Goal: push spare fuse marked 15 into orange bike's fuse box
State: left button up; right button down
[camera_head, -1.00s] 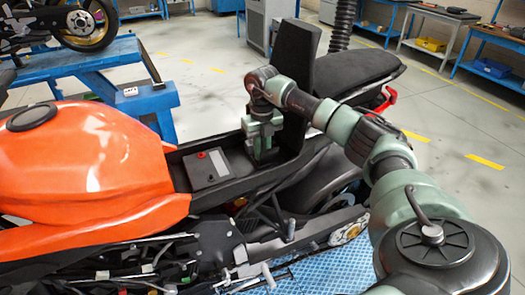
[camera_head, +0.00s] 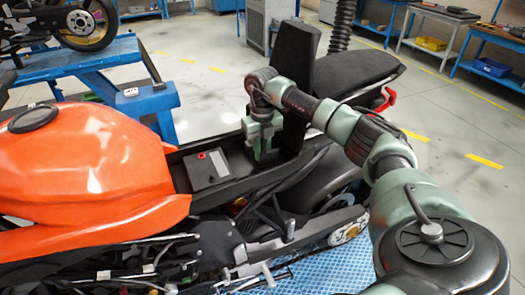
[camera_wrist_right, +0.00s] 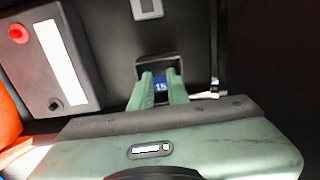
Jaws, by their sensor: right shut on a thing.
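The orange bike (camera_head: 95,160) stands in front of me with its seat raised, showing the bay under it. My right gripper (camera_wrist_right: 161,77) points down into this bay. It is shut on the blue fuse (camera_wrist_right: 161,86), whose face reads 15. The fingertips and fuse are at a small dark rectangular box (camera_wrist_right: 144,66), which appears to be the fuse box. The fingers cover part of its opening, so I cannot tell how deep the fuse sits. In the head view my right gripper (camera_head: 263,152) hides the box. My left gripper is not in view.
A dark battery (camera_head: 207,170) with a red terminal sits beside the gripper, toward the tank. The raised seat pad (camera_head: 300,85) stands close behind the gripper. A pale-framed part (camera_wrist_right: 146,8) lies beyond the box. A blue lift table (camera_head: 90,65) stands behind the bike.

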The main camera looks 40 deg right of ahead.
jog(key=shift+f+b, duration=0.35)
jog(key=shift+f, duration=0.25)
dwell(0.3)
jog(key=c, duration=1.3)
grip_release()
notch_tip(320, 180, up, 8)
jog(key=shift+s+f+b, duration=0.1)
jog(key=shift+b, duration=0.8)
